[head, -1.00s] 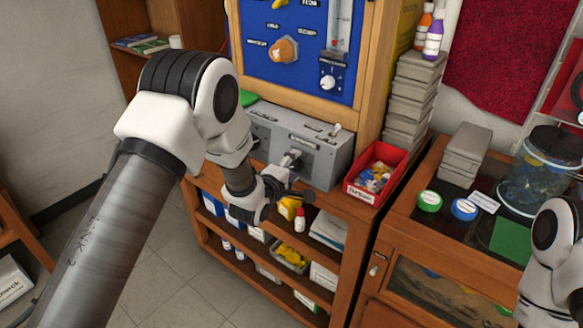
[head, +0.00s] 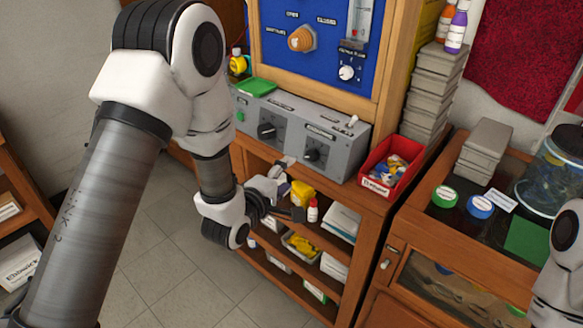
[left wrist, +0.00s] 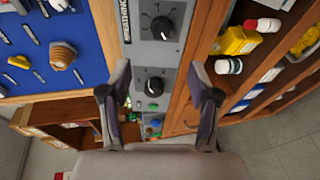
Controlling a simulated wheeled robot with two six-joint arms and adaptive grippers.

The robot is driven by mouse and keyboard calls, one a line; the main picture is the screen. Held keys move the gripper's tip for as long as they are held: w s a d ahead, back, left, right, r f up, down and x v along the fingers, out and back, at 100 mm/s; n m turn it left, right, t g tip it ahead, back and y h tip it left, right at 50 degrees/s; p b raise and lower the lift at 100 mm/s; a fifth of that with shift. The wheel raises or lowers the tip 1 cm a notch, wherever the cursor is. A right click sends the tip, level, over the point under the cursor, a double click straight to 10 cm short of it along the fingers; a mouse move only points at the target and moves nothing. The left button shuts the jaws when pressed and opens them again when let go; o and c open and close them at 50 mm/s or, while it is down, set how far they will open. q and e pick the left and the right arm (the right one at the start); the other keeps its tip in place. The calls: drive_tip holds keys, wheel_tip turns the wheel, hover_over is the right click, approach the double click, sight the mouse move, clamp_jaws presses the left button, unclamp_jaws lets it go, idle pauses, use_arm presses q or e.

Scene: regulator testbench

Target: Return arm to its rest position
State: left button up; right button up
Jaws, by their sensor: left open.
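My left arm comes in from the left in the head view. Its gripper (head: 285,190) is in front of the wooden shelf unit, below the grey control box (head: 341,158). In the left wrist view the two fingers of my left gripper (left wrist: 160,82) stand wide apart with nothing between them. Beyond them the box's face shows two black knobs, the nearer one (left wrist: 155,85) seen between the fingers. My right arm shows only in part at the right edge of the head view, and its gripper is out of the picture.
The shelf unit (head: 345,290) holds a yellow bottle (head: 302,193), a red-capped white bottle (head: 313,211) and bins. A red bin (head: 392,160) stands right of the control box. A blue panel (head: 330,70) rises behind. Floor (head: 190,270) is clear at lower left.

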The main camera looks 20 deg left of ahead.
use_arm(q)
drive_tip(key=s+a+f+m+g+y, duration=0.15)
drive_tip(key=s+f+g, duration=0.25)
drive_tip(key=s+f, duration=0.6)
drive_tip(key=s+f+m+g, duration=0.2)
drive_tip(key=s+f+g, duration=0.35)
drive_tip(key=f, duration=0.85)
drive_tip(key=s+f+m+g, duration=0.2)
drive_tip(key=s+m+g, duration=0.1)
drive_tip(key=s+m, duration=0.3)
drive_tip(key=s+a+f+m+g, duration=0.1)
drive_tip(key=s+f+m+g, duration=0.2)
drive_tip(key=s+m, duration=0.3)
drive_tip(key=s, duration=0.5)
drive_tip(key=shift+s, duration=0.25)
drive_tip(key=shift+a+y, duration=0.1)
drive_tip(key=shift+y, duration=0.25)
